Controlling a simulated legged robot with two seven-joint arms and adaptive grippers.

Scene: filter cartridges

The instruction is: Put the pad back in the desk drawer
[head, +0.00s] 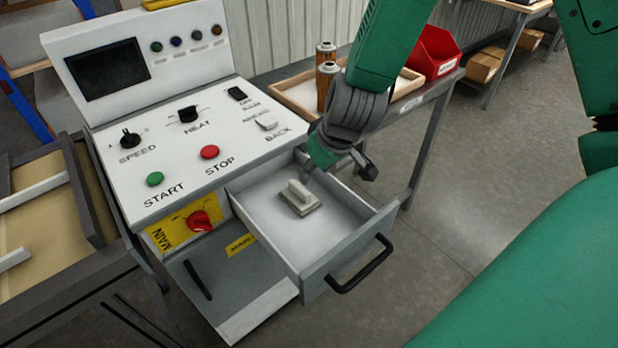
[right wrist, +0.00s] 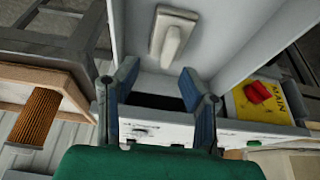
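The pad (head: 299,199) is a small grey-beige block with a pale raised handle. It lies on the floor of the open desk drawer (head: 345,262), a white tray with a black handle bar. In the right wrist view the pad (right wrist: 173,38) lies beyond the fingertips, apart from them. My right gripper (head: 318,172) is over the drawer's back part, just behind the pad. In the right wrist view its two blue-grey fingers (right wrist: 158,82) stand wide apart with nothing between them. My left gripper is not in view.
The control panel (head: 180,140) with buttons and knobs stands left of the drawer. A wooden tray (head: 290,100) with orange filter cartridges (head: 326,85) and a red bin (head: 436,52) are on the bench behind my right arm. Floor at the right is clear.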

